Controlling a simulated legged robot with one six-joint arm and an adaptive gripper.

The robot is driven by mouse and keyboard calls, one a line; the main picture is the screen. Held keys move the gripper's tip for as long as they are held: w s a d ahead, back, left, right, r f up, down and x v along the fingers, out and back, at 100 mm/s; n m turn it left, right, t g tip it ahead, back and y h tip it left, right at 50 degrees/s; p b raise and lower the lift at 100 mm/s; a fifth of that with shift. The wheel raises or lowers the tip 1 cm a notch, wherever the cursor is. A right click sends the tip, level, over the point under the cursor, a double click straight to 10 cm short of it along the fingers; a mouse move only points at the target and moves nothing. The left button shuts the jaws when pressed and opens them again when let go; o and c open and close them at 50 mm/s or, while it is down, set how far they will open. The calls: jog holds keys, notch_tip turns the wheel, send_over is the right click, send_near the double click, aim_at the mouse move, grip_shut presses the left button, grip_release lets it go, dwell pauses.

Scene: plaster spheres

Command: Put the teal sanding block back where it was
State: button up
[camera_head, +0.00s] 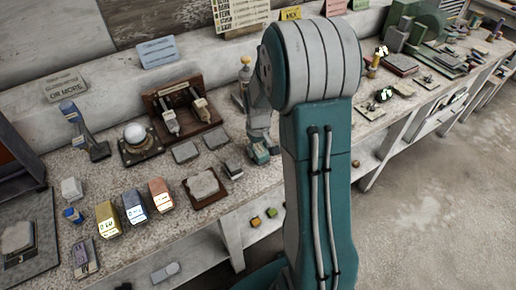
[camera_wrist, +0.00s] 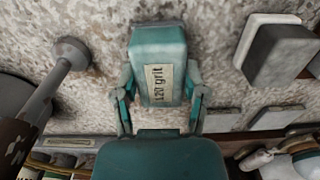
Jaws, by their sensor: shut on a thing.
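The teal sanding block (camera_wrist: 157,50), with a "120 grit" label, sits between my fingers in the wrist view. My gripper (camera_wrist: 161,88) is shut on it, one finger on each side. In the head view my gripper (camera_head: 261,148) is low over the speckled bench, near its front edge, with the teal block (camera_head: 261,156) at its tips. My arm partly hides that area. I cannot tell whether the block touches the bench.
A small dark grey block (camera_head: 233,169) stands just left of my gripper. Flat grey pads (camera_head: 186,152) and a board with a pale slab (camera_head: 203,185) lie farther left.

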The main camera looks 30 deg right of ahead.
jog(key=shift+a, duration=0.1)
jog(key=o, duration=1.1)
jog(key=shift+a, duration=0.15)
jog(key=shift+o, duration=0.7)
jog(key=shift+a, duration=0.15)
jog(key=shift+d, duration=0.2)
